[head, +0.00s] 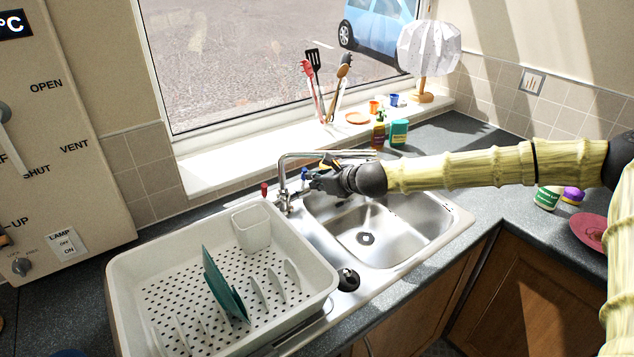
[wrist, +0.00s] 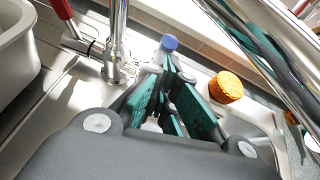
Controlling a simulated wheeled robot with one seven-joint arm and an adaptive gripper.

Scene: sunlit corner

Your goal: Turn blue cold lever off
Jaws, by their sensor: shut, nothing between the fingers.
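The blue cold lever (head: 305,173) is at the right side of the tap's base, behind the sink. In the wrist view its blue tip (wrist: 169,43) lies just beyond my fingertips. My gripper (head: 314,183) is shut and empty, close beside the tap and the blue lever. In the wrist view my gripper (wrist: 172,72) has green finger pads, with the lever's lower part partly hidden by the fingers. I cannot tell whether they touch. The chrome tap (head: 283,175) stands to the left of the blue lever. The red lever (head: 264,189) is on the tap's left side.
The tap's spout reaches over the steel sink (head: 410,228). A white dish rack (head: 125,263) with a green plate (head: 222,285) stands left. Bottles (head: 399,133) stand behind the sink. An orange-brown round-topped thing (wrist: 226,87) is right of my fingers in the wrist view.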

